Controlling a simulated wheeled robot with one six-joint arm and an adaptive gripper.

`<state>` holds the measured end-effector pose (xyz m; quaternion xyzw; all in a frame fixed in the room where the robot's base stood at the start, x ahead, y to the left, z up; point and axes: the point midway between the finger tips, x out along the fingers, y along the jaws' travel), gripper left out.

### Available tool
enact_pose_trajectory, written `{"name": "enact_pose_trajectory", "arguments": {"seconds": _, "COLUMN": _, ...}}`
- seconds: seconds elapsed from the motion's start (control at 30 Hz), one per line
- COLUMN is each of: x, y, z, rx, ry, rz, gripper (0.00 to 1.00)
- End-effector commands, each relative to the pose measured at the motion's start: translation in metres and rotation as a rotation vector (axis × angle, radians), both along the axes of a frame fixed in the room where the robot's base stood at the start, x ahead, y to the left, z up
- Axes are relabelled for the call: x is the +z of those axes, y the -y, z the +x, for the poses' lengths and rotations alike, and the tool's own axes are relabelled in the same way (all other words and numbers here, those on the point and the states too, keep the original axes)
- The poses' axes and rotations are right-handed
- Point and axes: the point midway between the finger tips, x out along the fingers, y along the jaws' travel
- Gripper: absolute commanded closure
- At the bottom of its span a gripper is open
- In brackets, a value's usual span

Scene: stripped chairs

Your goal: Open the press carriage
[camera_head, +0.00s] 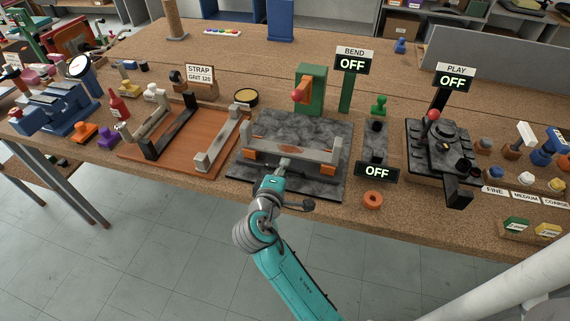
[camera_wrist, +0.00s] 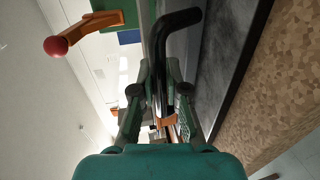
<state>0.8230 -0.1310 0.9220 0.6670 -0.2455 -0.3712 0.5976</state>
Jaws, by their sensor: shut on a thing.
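The bending press stands on a dark stone slab (camera_head: 330,130) near the table's front. Its carriage looks like the grey crossbar (camera_head: 278,151) with upright ends and orange pieces, lying across the slab's front part. My gripper (camera_head: 284,163) reaches in from the front edge and meets the middle of this bar. In the wrist view, my gripper (camera_wrist: 160,100) is shut on a black bent handle (camera_wrist: 165,50), which runs between the fingers. The handle's join to the carriage is hidden. The green press post (camera_head: 313,88) carries an orange lever with a red ball (camera_wrist: 56,46).
A BEND sign (camera_head: 352,62) reads OFF behind the press. An orange-brown tray (camera_head: 205,160) with bars stands left of the slab. A small dark block with an OFF label (camera_head: 377,171) and an orange ring (camera_head: 373,200) are to the right. Floor is clear in front.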

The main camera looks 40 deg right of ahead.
Motion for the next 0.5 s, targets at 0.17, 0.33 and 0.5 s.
{"name": "enact_pose_trajectory", "arguments": {"seconds": 0.17, "x": -0.0006, "y": -0.0003, "z": 0.0003, "rx": 0.001, "ry": 0.0, "rz": 0.001, "gripper": 1.0}}
{"name": "enact_pose_trajectory", "arguments": {"seconds": 0.33, "x": -0.0005, "y": -0.0002, "z": 0.0004, "rx": 0.001, "ry": 0.0, "rz": 0.001, "gripper": 0.75}}
{"name": "enact_pose_trajectory", "arguments": {"seconds": 0.5, "x": -0.0003, "y": 0.0, "z": 0.0004, "rx": 0.001, "ry": 0.0, "rz": 0.001, "gripper": 0.75}}
